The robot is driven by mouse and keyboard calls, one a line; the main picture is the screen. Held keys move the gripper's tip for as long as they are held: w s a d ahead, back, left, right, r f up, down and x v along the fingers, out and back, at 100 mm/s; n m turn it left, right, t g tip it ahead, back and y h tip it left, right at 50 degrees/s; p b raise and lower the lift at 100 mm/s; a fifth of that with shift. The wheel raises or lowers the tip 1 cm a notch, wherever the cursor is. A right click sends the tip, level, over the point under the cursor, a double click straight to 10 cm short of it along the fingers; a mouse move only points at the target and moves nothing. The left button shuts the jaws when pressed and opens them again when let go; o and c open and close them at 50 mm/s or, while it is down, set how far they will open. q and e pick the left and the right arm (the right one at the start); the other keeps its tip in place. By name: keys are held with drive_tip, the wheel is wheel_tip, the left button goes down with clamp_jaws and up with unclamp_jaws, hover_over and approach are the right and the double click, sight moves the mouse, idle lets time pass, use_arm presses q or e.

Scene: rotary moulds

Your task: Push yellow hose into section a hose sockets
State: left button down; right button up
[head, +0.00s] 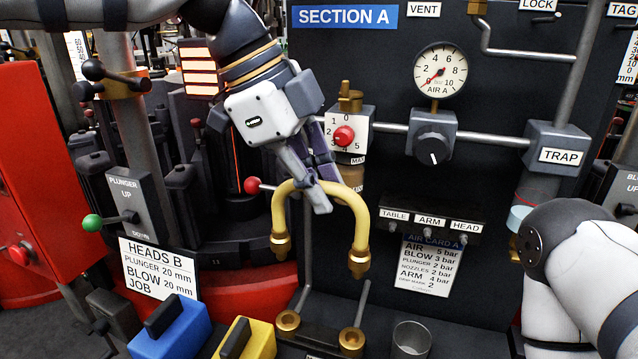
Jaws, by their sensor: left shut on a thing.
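The yellow hose (352,208) is a bent U shape with its curve at the top. It has a brass fitting at each end, both pointing down. My left gripper (317,193) is shut on the top of the curve and holds the hose in the air in front of the panel under the Section A sign (345,16). Two brass ring sockets, the left one (288,322) and the right one (351,340), sit low at the panel's foot. The hose ends hang above them, clearly apart from them. My right gripper is outside the view; only part of that arm shows at the right.
A metal cup (411,340) stands right of the sockets. A yellow block (257,341) and a blue block (178,333), both with dark handles, are at the lower left. A red-knobbed lever (252,185) sticks out close to the hose's left side. A gauge (440,70) and knobs are on the panel.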

use_arm(q)
wheel_tip(320, 180, down, 12)
drive_tip(key=b, duration=0.2)
drive_tip(key=shift+w, duration=0.2)
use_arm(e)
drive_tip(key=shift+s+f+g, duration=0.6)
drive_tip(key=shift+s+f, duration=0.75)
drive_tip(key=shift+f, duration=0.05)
use_arm(q)
drive_tip(key=shift+f, duration=0.2)
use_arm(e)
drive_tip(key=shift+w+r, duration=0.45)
use_arm(q)
drive_tip(key=shift+f, duration=1.65)
drive_tip(key=c, duration=1.5)
unclamp_jaws()
drive_tip(key=shift+c, duration=0.2)
